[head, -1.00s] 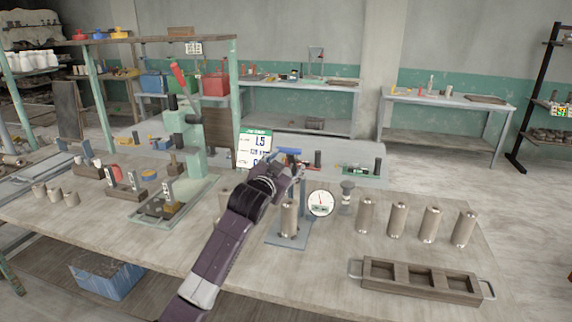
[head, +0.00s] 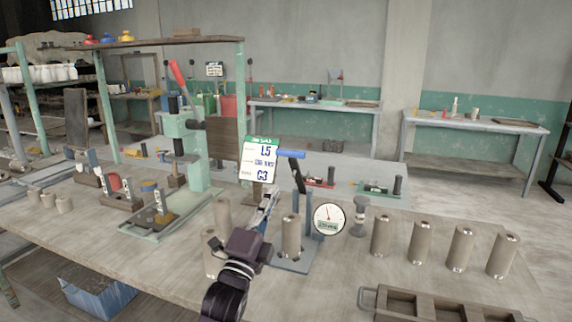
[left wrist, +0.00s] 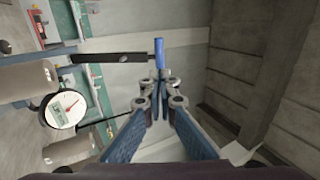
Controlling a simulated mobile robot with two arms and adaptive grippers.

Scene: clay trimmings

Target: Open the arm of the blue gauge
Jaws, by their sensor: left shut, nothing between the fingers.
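The blue gauge has a round white dial (head: 329,218), a blue-grey base plate (head: 292,265) and a black arm (head: 298,176) with a blue handle (head: 290,154). The arm stands steeply up, its handle at the top. A tan cylinder (head: 291,238) stands upright on the base. My left gripper (head: 270,198) is left of the arm, below the handle and apart from it; it is shut and empty. In the left wrist view the handle (left wrist: 159,50) and arm (left wrist: 110,58) lie just beyond the fingertips (left wrist: 160,80). My right gripper is not in view.
A card sign (head: 260,160) stands behind my left gripper. Tan cylinders (head: 381,236) stand in a row at right, with others (head: 222,215) near my gripper. A wooden tray (head: 450,305) lies at front right. A green press (head: 190,140) stands at left.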

